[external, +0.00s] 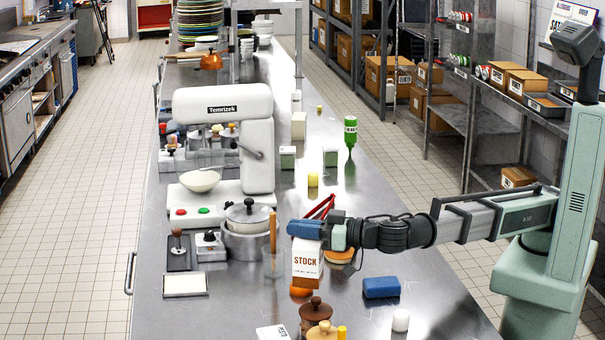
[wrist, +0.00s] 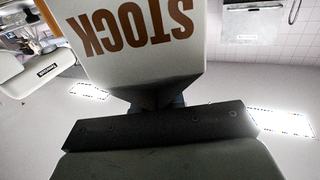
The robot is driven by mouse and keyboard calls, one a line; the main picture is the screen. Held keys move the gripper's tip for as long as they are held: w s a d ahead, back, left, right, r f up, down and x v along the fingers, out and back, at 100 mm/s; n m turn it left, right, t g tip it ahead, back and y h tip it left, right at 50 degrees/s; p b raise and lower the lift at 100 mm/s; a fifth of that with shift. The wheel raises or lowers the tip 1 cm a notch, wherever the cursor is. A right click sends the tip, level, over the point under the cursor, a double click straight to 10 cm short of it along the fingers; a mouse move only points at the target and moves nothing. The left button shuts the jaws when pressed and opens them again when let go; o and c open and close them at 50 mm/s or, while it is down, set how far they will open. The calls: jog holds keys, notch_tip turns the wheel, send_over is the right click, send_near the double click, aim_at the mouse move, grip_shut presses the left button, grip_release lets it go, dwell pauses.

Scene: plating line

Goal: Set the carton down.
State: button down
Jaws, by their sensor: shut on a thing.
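The white carton (external: 307,266) printed "STOCK" hangs below my gripper (external: 309,238) in the external view, over the steel counter (external: 350,225). It looks upright. My gripper is shut on its top end. In the wrist view the carton (wrist: 145,40) fills the upper middle with its lettering upside down, against the dark gripper bar (wrist: 160,130). The carton's base appears clear of the counter, but the exact gap is hard to tell.
A steel pot (external: 246,245) and a glass with a wooden utensil (external: 273,262) stand left of the carton. A brown lidded jar (external: 315,312) is in front. A blue block (external: 381,287) and a white cylinder (external: 401,320) are to the right, with some bare counter around them.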

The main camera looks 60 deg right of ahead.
aim_at(322, 264)
jog(key=shift+f, duration=4.35)
jog(key=c, duration=1.2)
grip_release()
jog(key=shift+c, duration=0.2)
jog(key=shift+v, duration=3.75)
